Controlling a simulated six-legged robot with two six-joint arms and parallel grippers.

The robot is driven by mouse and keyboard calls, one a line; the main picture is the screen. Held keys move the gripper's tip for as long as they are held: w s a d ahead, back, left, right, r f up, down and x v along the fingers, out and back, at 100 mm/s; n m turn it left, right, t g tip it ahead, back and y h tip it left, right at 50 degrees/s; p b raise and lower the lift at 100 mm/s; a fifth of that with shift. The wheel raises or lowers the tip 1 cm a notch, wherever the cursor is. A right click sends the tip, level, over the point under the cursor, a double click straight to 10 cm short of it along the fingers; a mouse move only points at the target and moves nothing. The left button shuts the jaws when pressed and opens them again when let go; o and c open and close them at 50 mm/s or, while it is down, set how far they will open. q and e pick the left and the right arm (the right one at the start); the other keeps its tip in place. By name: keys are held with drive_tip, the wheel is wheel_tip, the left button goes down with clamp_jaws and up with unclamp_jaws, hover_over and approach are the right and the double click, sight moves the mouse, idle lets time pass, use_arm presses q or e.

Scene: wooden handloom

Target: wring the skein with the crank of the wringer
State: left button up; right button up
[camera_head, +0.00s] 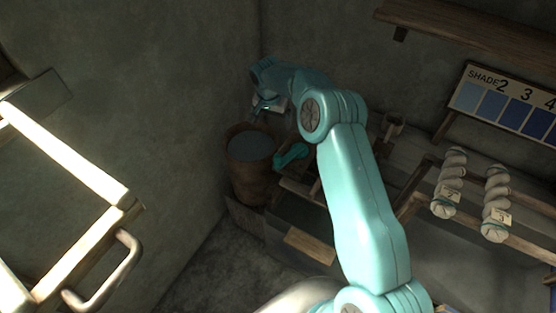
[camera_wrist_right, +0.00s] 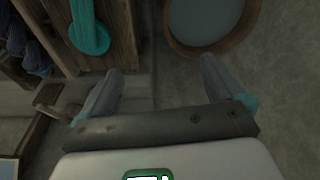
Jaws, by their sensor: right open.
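The teal crank (camera_head: 291,155) of the wringer shows beside the wooden bucket in the head view. In the right wrist view the crank (camera_wrist_right: 88,32) is a rounded teal arm against brown wood (camera_wrist_right: 118,30), up and left of the fingers. My right gripper (camera_head: 264,110) is above the bucket's far side in the head view. In the wrist view its two grey fingers (camera_wrist_right: 161,68) are spread with nothing between them, apart from the crank. Dark blue yarn (camera_wrist_right: 18,38) shows at the wrist view's left edge; I cannot tell whether it is the skein on the wringer. My left gripper is out of view.
A wooden bucket (camera_head: 231,165) of bluish liquid stands by the wall; its rim (camera_wrist_right: 252,28) is close to the right finger. Two pale tagged skeins (camera_head: 451,172) hang on a rail at right. A shade card (camera_head: 487,104) and a shelf (camera_head: 475,38) are behind. A wooden frame (camera_head: 75,165) is at left.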

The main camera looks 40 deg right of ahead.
sight(276, 157)
drive_tip(key=s+a+b, duration=0.2)
drive_tip(key=s+b, duration=0.1)
drive_tip(key=s+a+b, duration=0.2)
drive_tip(key=s+b, duration=0.1)
drive_tip(key=s, duration=0.1)
drive_tip(key=s+a+f+b, duration=0.1)
drive_tip(key=s+a+b, duration=0.1)
drive_tip(key=s+b, duration=0.1)
drive_tip(key=shift+s+a, duration=0.35)
drive_tip(key=shift+s, duration=0.2)
drive_tip(key=f+b, duration=0.1)
drive_tip(key=f, duration=0.1)
drive_tip(key=f+b, duration=0.1)
drive_tip(key=b, duration=0.1)
drive_tip(key=shift+w+d+f+b, duration=0.2)
drive_tip(key=shift+f+b, duration=0.1)
drive_tip(key=shift+f, duration=0.1)
drive_tip(key=shift+a+f, duration=0.1)
drive_tip(key=shift+f, duration=0.1)
drive_tip(key=shift+s+r, duration=0.1)
drive_tip(key=shift+r, duration=0.05)
drive_tip(key=c, duration=1.7)
drive_tip(key=shift+o, duration=0.2)
